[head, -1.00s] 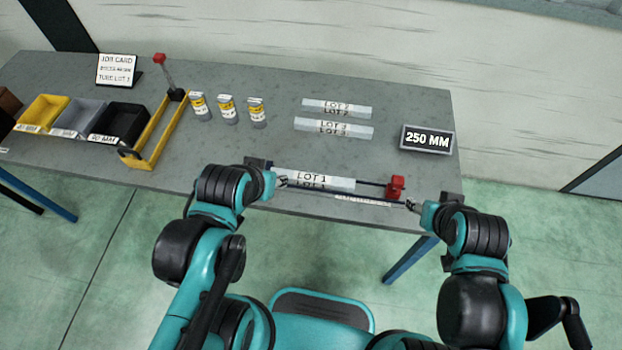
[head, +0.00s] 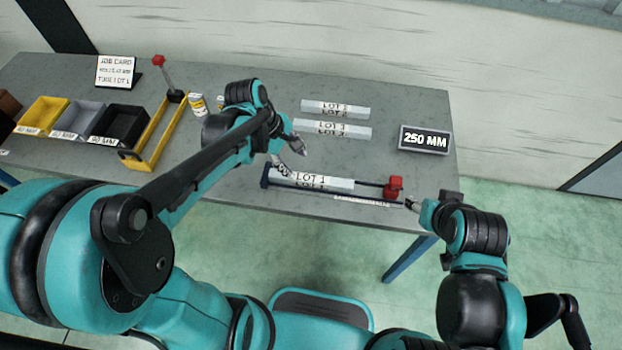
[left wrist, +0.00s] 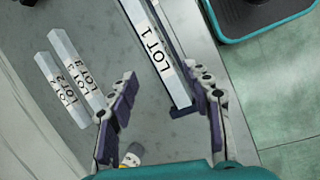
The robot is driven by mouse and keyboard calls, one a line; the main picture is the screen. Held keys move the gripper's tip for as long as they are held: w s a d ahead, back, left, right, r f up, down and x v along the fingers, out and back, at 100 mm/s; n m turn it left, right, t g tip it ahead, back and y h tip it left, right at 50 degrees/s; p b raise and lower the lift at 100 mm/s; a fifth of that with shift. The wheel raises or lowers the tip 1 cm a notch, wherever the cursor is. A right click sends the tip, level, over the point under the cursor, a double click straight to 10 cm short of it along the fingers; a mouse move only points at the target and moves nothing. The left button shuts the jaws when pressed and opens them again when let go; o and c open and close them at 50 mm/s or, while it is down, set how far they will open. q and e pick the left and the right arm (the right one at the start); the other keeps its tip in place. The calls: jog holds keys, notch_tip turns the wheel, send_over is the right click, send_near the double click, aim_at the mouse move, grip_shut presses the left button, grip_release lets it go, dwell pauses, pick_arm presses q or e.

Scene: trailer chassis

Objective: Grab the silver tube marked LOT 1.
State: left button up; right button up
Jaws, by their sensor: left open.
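The silver tube marked LOT 1 (head: 335,184) lies level in a dark rail fixture near the table's front edge. It also shows in the left wrist view (left wrist: 153,48), its near end between the two finger lines. My left gripper (head: 290,156) is open and empty, over the tube's left end; its spread fingers also show in the left wrist view (left wrist: 168,93). I cannot tell the height gap exactly. My right gripper (head: 411,203) is by the fixture's right end, near the red block (head: 393,187); its jaw state is too small to tell.
Two similar silver tubes (head: 335,109) (head: 333,129) lie behind. A 250 MM sign (head: 425,140) stands at right. Bins (head: 118,125), a yellow frame with a red-knobbed lever (head: 150,140), cans (head: 197,104) and a job card (head: 115,71) are at left.

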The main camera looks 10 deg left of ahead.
aim_at(310, 178)
pick_arm(q)
jog(key=w+f+n, duration=0.1)
jog(key=w+f+n+g, duration=0.1)
jog(key=shift+d+f+n+h, duration=0.15)
jog(key=shift+n+h, duration=0.15)
jog(key=shift+h, duration=0.1)
jog(key=shift+w+d+f+n, duration=0.1)
jog(key=shift+d+f+n, duration=0.1)
jog(key=shift+f+n, duration=0.35)
jog(key=b+x, duration=0.3)
jog(key=x, duration=0.4)
jog(key=shift+d+f, duration=0.2)
jog(key=shift+f, duration=0.05)
jog(key=shift+r, duration=0.1)
grip_shut()
